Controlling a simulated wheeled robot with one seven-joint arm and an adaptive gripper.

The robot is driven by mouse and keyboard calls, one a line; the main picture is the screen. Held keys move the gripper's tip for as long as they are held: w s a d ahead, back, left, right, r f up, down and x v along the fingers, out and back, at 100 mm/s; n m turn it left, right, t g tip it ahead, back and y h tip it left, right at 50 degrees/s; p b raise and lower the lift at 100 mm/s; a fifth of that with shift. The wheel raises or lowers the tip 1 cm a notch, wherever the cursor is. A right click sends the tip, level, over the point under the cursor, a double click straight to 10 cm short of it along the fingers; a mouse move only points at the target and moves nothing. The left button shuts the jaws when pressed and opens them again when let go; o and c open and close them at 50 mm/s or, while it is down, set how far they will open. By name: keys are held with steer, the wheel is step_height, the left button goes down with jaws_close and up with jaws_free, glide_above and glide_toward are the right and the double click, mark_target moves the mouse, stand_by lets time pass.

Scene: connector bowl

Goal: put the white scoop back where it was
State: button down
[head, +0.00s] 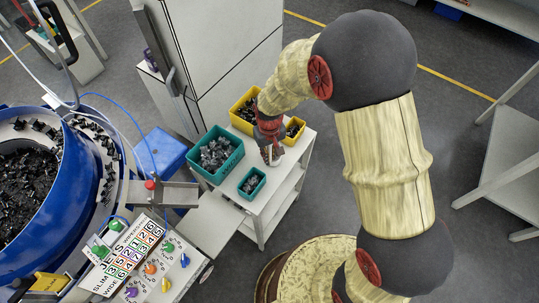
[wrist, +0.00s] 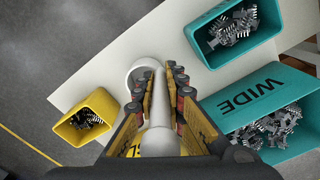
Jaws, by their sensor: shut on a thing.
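My gripper (head: 270,150) is over the white cart top, between the bins. In the wrist view my gripper (wrist: 160,85) is shut on the handle of the white scoop (wrist: 157,142). The scoop's round end lies beyond the fingertips, over the bare white top. I cannot tell whether it touches the surface. In the head view the scoop is mostly hidden by my gripper.
On the white cart (head: 262,205) stand a large teal bin (head: 238,157), a small teal bin (head: 245,192), a large yellow bin (head: 236,117) and a small yellow bin (head: 299,124), holding dark or grey connectors. A blue bowl feeder (head: 62,220) stands at left.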

steer(key=shift+f, duration=0.1)
steer(key=c, duration=1.8)
jaws_free()
steer(key=shift+c, duration=0.2)
step_height(320, 180, up, 13)
steer(key=shift+f+p, duration=0.2)
steer(key=shift+p, duration=0.9)
